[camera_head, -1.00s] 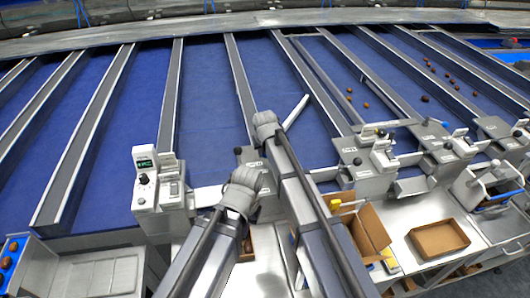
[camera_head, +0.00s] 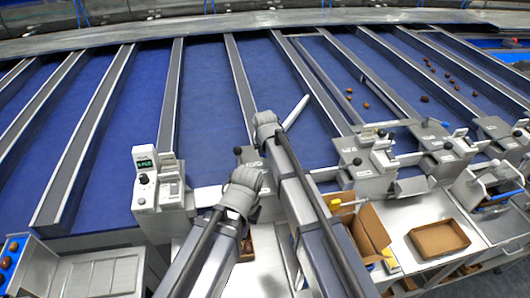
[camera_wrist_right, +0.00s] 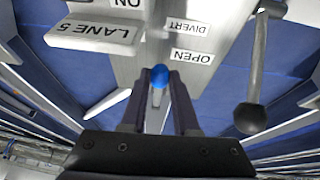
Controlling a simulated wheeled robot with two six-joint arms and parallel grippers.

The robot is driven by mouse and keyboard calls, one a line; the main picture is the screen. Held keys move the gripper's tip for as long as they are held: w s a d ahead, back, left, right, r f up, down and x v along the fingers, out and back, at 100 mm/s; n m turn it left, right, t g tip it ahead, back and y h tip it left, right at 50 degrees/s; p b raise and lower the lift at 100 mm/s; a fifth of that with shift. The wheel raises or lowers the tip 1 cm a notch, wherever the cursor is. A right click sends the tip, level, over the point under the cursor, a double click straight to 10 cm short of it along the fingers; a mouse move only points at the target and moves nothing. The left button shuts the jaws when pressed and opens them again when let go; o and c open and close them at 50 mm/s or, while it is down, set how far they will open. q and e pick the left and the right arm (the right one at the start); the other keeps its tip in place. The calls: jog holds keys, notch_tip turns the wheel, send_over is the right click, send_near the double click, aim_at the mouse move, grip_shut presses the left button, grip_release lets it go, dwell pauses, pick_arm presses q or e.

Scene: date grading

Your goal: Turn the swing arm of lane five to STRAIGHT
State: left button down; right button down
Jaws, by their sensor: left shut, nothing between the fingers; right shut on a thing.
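My right gripper (camera_wrist_right: 158,98) is shut on a blue knob (camera_wrist_right: 158,76) in the right wrist view, beside the LANE 5 plate (camera_wrist_right: 92,36) and the DIVERT (camera_wrist_right: 188,29) and OPEN (camera_wrist_right: 191,56) labels. In the head view my right gripper (camera_head: 266,122) is the upper one, over the lane fittings; its fingertips and the knob are hidden there. A pale swing arm (camera_head: 297,111) slants up and right from beside that gripper over the blue lane. My left gripper (camera_head: 241,186) is shut and empty, lower down near the front edge.
A lever with a black knob (camera_wrist_right: 250,118) stands beside the labels. A control box with a green display (camera_head: 144,163) stands to the left. Other lane gates (camera_head: 365,160) and an open cardboard tray (camera_head: 438,238) lie to the right. Several dates (camera_head: 350,91) lie on the right-hand lanes.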

jog(key=shift+d, duration=0.1)
jog(key=d+n, duration=0.1)
jog(key=w+d+n+y, duration=0.1)
jog(key=n, duration=0.1)
jog(key=shift+d, duration=0.25)
jog(key=shift+w+d+n+g+y, duration=0.15)
jog(key=shift+w+d+n+y, duration=0.25)
jog(key=shift+n, duration=0.45)
jog(key=shift+w+d+n+g+y, duration=0.2)
jog(key=shift+w+d+n, duration=0.15)
jog(key=shift+d+n, duration=0.35)
jog(key=shift+w+d+n+g+y, duration=0.15)
jog(key=shift+w+d+n+y, duration=0.2)
jog(key=shift+n, duration=0.6)
jog(key=c, duration=0.7)
grip_release()
jog(key=shift+o, duration=0.2)
jog(key=shift+r, duration=0.1)
jog(key=p+v, duration=0.7)
jog(key=shift+r, duration=0.3)
